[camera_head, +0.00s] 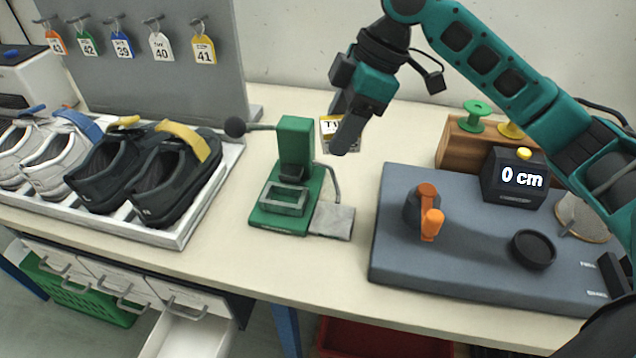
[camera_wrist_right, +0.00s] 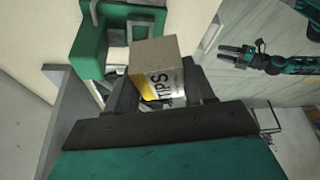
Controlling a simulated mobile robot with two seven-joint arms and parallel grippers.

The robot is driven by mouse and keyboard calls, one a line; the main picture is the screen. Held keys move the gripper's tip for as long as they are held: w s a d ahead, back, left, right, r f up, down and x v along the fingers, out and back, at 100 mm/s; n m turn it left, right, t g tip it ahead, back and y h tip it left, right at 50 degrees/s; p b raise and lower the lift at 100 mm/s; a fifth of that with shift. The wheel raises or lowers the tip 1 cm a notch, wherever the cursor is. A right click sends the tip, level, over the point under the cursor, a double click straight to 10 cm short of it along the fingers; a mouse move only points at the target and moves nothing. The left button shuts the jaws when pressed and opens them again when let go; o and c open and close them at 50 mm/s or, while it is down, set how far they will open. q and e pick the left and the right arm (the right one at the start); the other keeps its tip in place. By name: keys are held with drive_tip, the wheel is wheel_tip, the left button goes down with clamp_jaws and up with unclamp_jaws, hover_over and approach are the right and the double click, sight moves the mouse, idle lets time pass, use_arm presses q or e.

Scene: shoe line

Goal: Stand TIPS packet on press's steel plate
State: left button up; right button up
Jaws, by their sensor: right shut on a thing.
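The press's steel plate (camera_head: 333,221) is bare, at the right of the press base. The packet is apart from the plate.
A tray (camera_head: 190,228) of shoes stands left of the press. A blue-grey mat (camera_head: 400,262) with an orange-handled tool (camera_head: 429,212) and a display box (camera_head: 515,176) lies to the right. The press's black-knobbed lever (camera_head: 237,127) sticks out left.

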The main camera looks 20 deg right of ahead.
sight(326, 219)
drive_tip(key=shift+w+r+n, duration=0.3)
drive_tip(key=shift+w+r, duration=0.1)
drive_tip(key=shift+w+f, duration=0.15)
drive_tip(key=shift+f, duration=0.1)
wheel_tip(326, 219, down, 19)
drive_tip(key=shift+f+b, duration=0.1)
drive_tip(key=shift+b, duration=0.4)
drive_tip(key=shift+f, duration=0.1)
drive_tip(key=o, duration=1.1)
drive_tip(key=p+v, duration=0.1)
drive_tip(key=v, duration=1.1)
drive_tip(key=shift+d, duration=0.15)
